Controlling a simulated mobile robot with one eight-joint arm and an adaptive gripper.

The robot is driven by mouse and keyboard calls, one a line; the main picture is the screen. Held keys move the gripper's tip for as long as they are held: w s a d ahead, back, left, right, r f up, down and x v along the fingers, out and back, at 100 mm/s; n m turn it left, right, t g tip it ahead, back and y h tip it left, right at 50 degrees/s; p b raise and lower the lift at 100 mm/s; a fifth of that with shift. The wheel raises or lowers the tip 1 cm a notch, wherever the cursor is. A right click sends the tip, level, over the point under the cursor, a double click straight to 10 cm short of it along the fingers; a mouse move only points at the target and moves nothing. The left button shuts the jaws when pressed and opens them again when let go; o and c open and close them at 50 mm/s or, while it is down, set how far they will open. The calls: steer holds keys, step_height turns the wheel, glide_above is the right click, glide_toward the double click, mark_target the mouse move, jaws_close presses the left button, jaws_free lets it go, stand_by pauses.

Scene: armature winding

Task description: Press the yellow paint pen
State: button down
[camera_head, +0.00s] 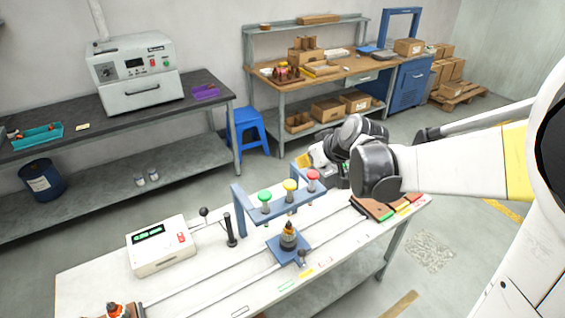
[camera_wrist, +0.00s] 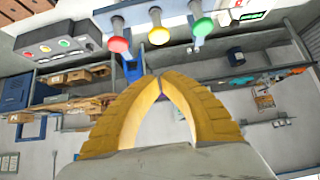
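The yellow paint pen (camera_head: 290,186) stands on a blue raised bracket (camera_head: 243,213) between the green pen (camera_head: 264,197) and the red pen (camera_head: 313,176). In the wrist view the yellow pen (camera_wrist: 158,33) is just beyond my fingertips, with the red pen (camera_wrist: 119,42) left and the green pen (camera_wrist: 203,27) right. My gripper (camera_wrist: 160,75) has curved yellow fingers whose tips meet with nothing visible between them. In the head view my gripper (camera_head: 303,161) is partly hidden by my wrist, behind the red pen and apart from the pens.
An armature (camera_head: 288,237) sits on a blue plate (camera_head: 305,249) below the bracket. A white meter box (camera_head: 161,246) and a black lever (camera_head: 230,231) stand to its left. Brown blocks (camera_head: 372,210) lie at the table's right. The wrist view shows a grey box with coloured knobs (camera_wrist: 57,30).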

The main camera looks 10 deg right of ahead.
glide_above(293, 182)
step_height(293, 182, down, 6)
steer(key=shift+r+b, duration=0.25)
steer(key=shift+b, duration=0.15)
step_height(293, 182, down, 2)
steer(key=shift+w+f, duration=0.1)
steer(key=shift+f, duration=0.9)
